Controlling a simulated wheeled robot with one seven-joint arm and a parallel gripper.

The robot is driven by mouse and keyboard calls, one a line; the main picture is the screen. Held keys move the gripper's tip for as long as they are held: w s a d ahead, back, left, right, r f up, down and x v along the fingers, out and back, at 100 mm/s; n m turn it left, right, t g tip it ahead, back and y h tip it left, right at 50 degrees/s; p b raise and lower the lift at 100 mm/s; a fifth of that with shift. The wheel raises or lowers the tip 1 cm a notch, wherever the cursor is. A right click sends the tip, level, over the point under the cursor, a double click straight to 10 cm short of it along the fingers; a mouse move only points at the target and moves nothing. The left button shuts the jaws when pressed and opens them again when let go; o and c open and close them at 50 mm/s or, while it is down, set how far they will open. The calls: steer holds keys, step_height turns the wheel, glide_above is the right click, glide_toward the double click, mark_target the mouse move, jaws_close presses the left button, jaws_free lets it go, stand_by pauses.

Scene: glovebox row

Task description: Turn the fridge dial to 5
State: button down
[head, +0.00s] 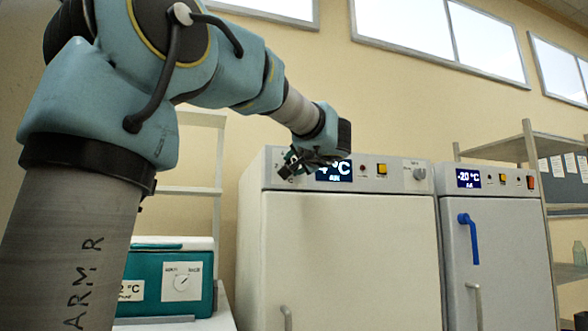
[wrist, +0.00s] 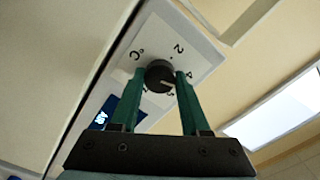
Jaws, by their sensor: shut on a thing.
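The fridge (head: 350,265) is the large white cabinet in the middle of the head view, its door shut. Its dial is hidden there behind my gripper (head: 294,164), at the left end of the control panel. In the wrist view the dial (wrist: 158,76) is a round dark knob with a pale pointer mark on its lower right side. Printed marks surround it, among them a 2 and a 4; others are partly covered by the fingers. The green fingers of my gripper (wrist: 160,73) are shut on the dial, one on each side.
The fridge display (head: 335,172) is partly covered by my gripper. A yellow switch (head: 382,169) and a grey knob (head: 419,174) sit further right. A -20 °C freezer (head: 510,260) with a blue handle stands right, and a teal box (head: 165,280) with its own dial stands left.

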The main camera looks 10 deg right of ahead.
steer(key=m+b, duration=0.1)
steer(key=m, duration=0.8)
steer(key=shift+f, duration=0.1)
steer(key=shift+m, duration=0.4)
steer(key=shift+c, duration=1.9)
jaws_free()
steer(key=s+d+b, duration=0.1)
steer(key=s, duration=0.9)
steer(key=shift+s+d, duration=0.2)
steer(key=shift+s, duration=0.15)
